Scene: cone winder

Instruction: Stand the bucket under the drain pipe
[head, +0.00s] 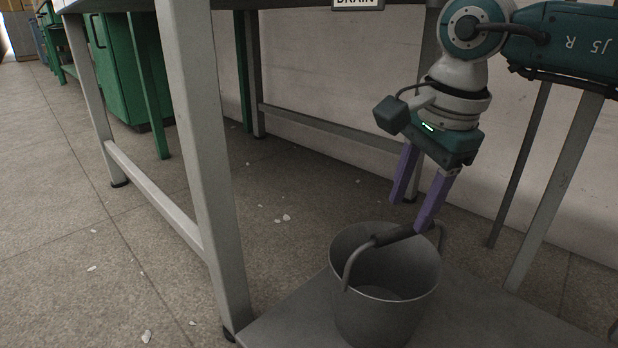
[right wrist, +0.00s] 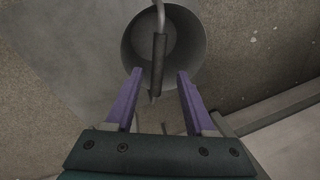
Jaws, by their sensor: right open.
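The grey metal bucket (head: 385,310) stands upright on a flat grey plate at the lower right of the head view. Its handle stands raised over the mouth, with a dark grip (head: 393,236) in the middle. My right gripper (head: 414,215) is just above the bucket, its purple fingers apart and pointing down. In the right wrist view the bucket (right wrist: 190,40) lies beyond the open fingers (right wrist: 160,88), and the dark grip (right wrist: 159,60) is ahead of the gap between them. A DRAIN sign (head: 357,3) is at the top edge; I see no pipe. My left gripper is not in view.
A grey steel frame (head: 205,150) with legs and low rails stands left of the bucket. The grey plate (head: 290,320) lies under the bucket. Green cabinets (head: 125,70) are at the back left. Small pale scraps lie on the open tiled floor at left.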

